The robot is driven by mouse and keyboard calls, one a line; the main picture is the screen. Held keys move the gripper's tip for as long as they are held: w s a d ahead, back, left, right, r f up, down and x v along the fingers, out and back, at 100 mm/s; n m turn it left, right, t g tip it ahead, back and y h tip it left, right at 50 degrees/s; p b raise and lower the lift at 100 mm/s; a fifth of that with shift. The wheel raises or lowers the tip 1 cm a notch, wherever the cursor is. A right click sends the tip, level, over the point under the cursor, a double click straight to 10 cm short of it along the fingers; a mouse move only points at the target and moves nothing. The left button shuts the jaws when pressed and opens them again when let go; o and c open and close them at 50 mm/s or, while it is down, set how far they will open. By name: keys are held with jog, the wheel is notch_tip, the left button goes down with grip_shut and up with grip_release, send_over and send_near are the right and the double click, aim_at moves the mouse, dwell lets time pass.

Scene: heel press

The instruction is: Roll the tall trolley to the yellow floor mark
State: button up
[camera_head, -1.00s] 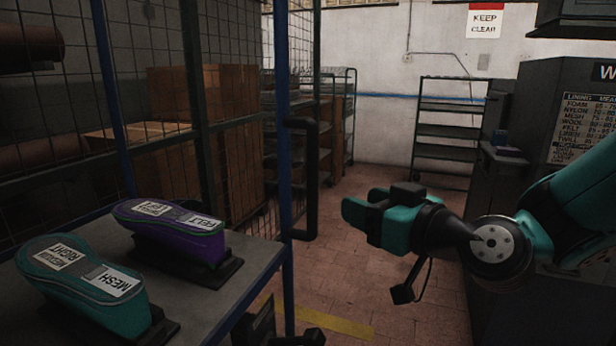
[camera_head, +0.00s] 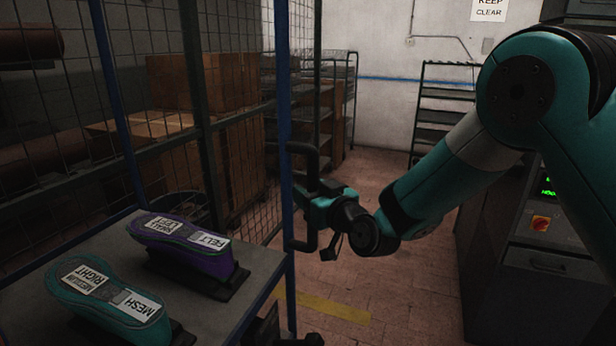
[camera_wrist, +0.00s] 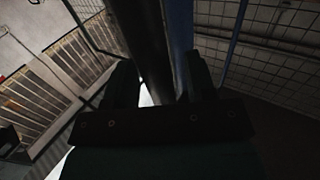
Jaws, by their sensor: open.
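The tall trolley (camera_head: 283,110) stands at the left, with blue posts and a grey shelf. A black upright bar handle (camera_head: 313,167) juts from its right post. My gripper (camera_head: 312,200) is open at the middle of this handle. In the wrist view, the dark handle bar (camera_wrist: 152,45) passes between the fingers of my gripper (camera_wrist: 160,75), with the blue post (camera_wrist: 180,25) close behind. I cannot tell whether the fingers touch the bar. The yellow floor mark (camera_head: 335,308) is partly visible on the floor right of the trolley; the trolley hides the rest.
A purple shoe last (camera_head: 185,250) and a teal shoe last (camera_head: 105,290) rest on the trolley's shelf. A mesh cage with brown boxes (camera_head: 215,80) is behind. An empty rack (camera_head: 440,105) stands at the back wall. A dark machine cabinet (camera_head: 510,260) is on the right. Red tiled floor lies open between.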

jog(key=shift+w+a, duration=0.4)
jog(key=shift+w, duration=0.15)
grip_shut()
jog(key=shift+w, duration=0.1)
